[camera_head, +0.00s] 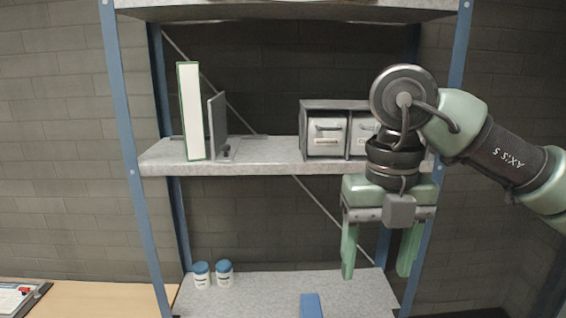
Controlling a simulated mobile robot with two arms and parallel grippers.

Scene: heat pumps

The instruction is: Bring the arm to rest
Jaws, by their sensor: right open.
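My right arm comes in from the right in the head view, in front of the right side of a shelf rack. My right gripper (379,262) points down with its two green fingers wide apart. Nothing is between the fingers. It hangs below the middle shelf level and above the lower shelf, in front of the right blue post. My left gripper is not in view.
The middle shelf (265,152) bears a white binder (190,110), a grey bookend (217,125) and a drawer unit (327,135), partly hidden by my arm. The lower shelf (260,290) holds two blue-lidded jars (213,275) and a blue item (311,305). A wooden table (90,297) stands left.

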